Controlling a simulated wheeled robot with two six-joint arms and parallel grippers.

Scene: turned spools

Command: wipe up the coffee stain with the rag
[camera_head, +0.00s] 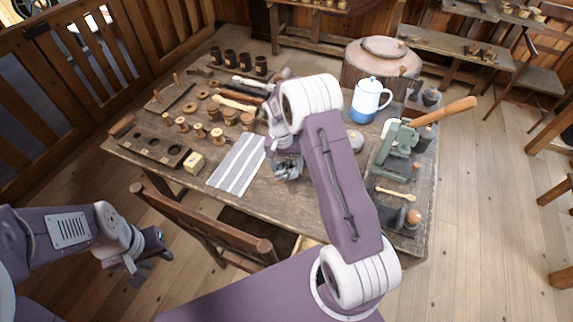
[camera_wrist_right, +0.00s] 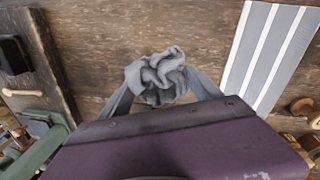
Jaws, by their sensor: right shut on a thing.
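The rag (camera_wrist_right: 160,77) is a crumpled grey cloth in the right wrist view. My right gripper (camera_wrist_right: 165,90) is shut on it, with one finger on each side. The rag is at or just above the brown wooden table (camera_wrist_right: 110,50); I cannot tell if it touches. In the head view my right gripper (camera_head: 288,168) is over the middle of the table, right of a striped cloth. My left gripper (camera_head: 146,266) is empty and looks open, off the table at the lower left. I see no coffee stain; the rag and my right arm hide part of the tabletop.
The grey-and-white striped cloth (camera_head: 238,164) lies flat beside the rag. Wooden spools (camera_head: 217,136) and dark cups (camera_head: 245,62) stand at the left and back. A white-and-blue pot (camera_head: 368,100) and a green vise (camera_head: 397,150) stand at the right. A chair (camera_head: 205,222) is in front.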

